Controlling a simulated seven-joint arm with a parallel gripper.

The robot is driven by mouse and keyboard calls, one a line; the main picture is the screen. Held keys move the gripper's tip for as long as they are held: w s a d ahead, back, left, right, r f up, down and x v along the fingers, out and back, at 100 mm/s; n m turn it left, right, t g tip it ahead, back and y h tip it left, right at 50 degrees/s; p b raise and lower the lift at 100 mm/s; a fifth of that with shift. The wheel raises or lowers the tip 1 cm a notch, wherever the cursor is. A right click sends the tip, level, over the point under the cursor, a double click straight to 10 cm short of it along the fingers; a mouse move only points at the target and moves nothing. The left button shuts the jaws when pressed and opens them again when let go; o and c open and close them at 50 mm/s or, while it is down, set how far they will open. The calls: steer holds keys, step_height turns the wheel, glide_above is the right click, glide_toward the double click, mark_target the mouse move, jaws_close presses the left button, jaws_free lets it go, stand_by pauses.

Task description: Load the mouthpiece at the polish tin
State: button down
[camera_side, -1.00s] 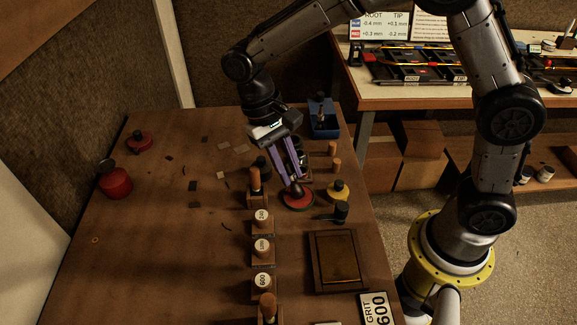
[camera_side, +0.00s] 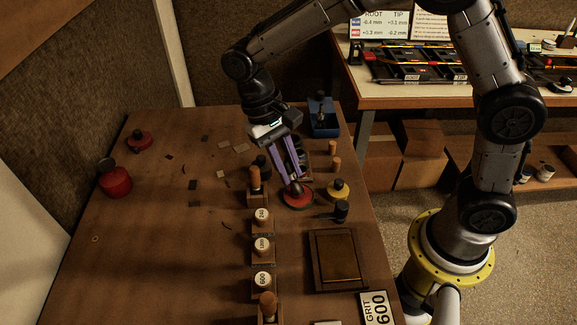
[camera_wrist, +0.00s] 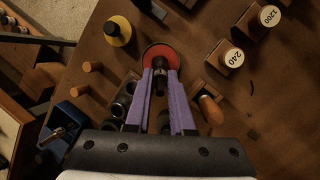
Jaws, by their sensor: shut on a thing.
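My gripper (camera_side: 294,178) has long purple fingers pointing down at the polish tin. In the wrist view the fingers (camera_wrist: 161,78) are closed on the mouthpiece (camera_wrist: 160,67), a small dark piece held between their tips. In the side view the mouthpiece (camera_side: 295,188) is a dark brownish shape at the fingertips. The polish tin (camera_side: 301,202) is a low round tin with a red face; it also shows in the wrist view (camera_wrist: 168,51). The mouthpiece's lower end is over the red face; I cannot tell whether it touches.
A yellow-based pot (camera_side: 338,191) and a black item (camera_side: 341,210) stand right of the tin. Wooden-handled tools and labelled grit pegs (camera_side: 262,217) line the left. A blue box (camera_side: 323,124) is behind, a framed plate (camera_side: 338,262) in front.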

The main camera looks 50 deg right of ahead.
steer(key=shift+r, duration=3.45)
